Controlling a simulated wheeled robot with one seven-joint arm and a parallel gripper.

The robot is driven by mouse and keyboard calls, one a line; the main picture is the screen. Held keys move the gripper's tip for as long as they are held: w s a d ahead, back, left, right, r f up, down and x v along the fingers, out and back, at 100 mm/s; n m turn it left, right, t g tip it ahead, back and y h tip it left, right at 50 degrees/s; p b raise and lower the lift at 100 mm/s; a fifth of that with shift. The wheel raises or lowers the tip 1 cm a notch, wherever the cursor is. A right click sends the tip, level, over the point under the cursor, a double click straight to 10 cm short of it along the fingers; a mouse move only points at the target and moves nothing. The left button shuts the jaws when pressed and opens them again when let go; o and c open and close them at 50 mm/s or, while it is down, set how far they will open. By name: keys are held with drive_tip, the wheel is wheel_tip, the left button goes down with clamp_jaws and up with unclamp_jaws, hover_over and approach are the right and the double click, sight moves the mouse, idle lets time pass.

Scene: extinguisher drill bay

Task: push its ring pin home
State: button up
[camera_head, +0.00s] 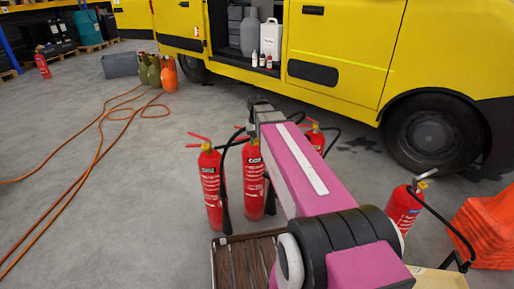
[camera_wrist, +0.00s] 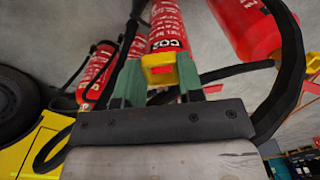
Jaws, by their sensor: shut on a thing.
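In the wrist view, a red fire extinguisher (camera_wrist: 166,17) with a black-and-white label shows beyond my gripper (camera_wrist: 160,75). A yellow part (camera_wrist: 158,67) at the extinguisher's head sits between the two green fingers, which are shut on it. I cannot make out the ring pin; the fingers and the dark palm hide much of the head. In the head view, an extinguisher (camera_head: 254,182) stands upright under the far end of my arm, and its top is partly covered. My fingers cannot be made out there.
Another extinguisher (camera_head: 211,188) stands close on the left, one (camera_head: 316,139) behind my arm, and one (camera_head: 403,208) at right beside an orange heap (camera_head: 487,226). A yellow vehicle (camera_head: 340,45) stands behind. Orange hoses (camera_head: 97,150) lie on the left floor; a slatted brown surface (camera_head: 245,262) is in front.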

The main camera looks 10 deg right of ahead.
drive_tip(key=f, duration=0.2)
drive_tip(key=w+f, duration=0.1)
drive_tip(key=f, duration=0.2)
drive_tip(key=shift+w+f, duration=0.2)
drive_tip(key=shift+w, duration=0.15)
drive_tip(key=w, duration=1)
drive_tip(key=shift+d, duration=0.35)
idle(1.5)
idle(1.3)
drive_tip(key=o, duration=1.2)
drive_tip(key=shift+c, duration=0.2)
